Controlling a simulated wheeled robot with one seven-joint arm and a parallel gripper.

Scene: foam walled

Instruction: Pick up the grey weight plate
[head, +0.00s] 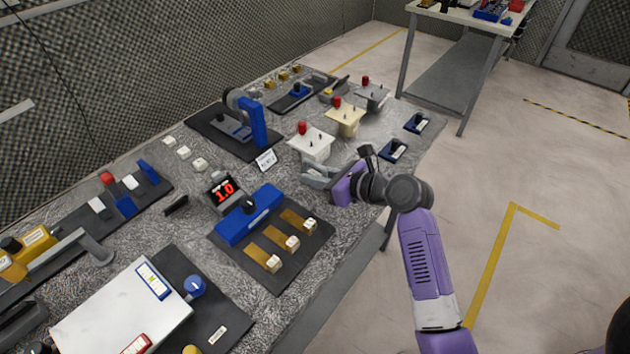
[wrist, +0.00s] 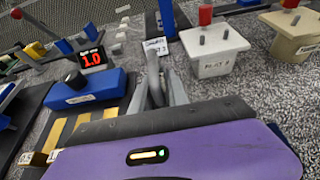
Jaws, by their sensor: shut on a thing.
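My gripper (head: 316,178) is low over the speckled grey bench top, near its right edge, in front of a white block with a red knob. In the wrist view my gripper (wrist: 154,92) has its grey fingers shut on a narrow upright grey thing (wrist: 153,68), which looks like the grey weight plate seen nearly edge-on. The fingers hide much of it. In the head view I cannot pick it out from the grey fingers. I cannot tell whether it touches the bench.
The white block (head: 312,147) and a small label card (head: 266,160) stand close behind my gripper. A blue unit (head: 250,215) with yellow strips and a red 1.0 display (head: 223,191) are to the left. Blue-and-black holders (head: 393,151) lie to the right. Open floor lies beyond the bench edge.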

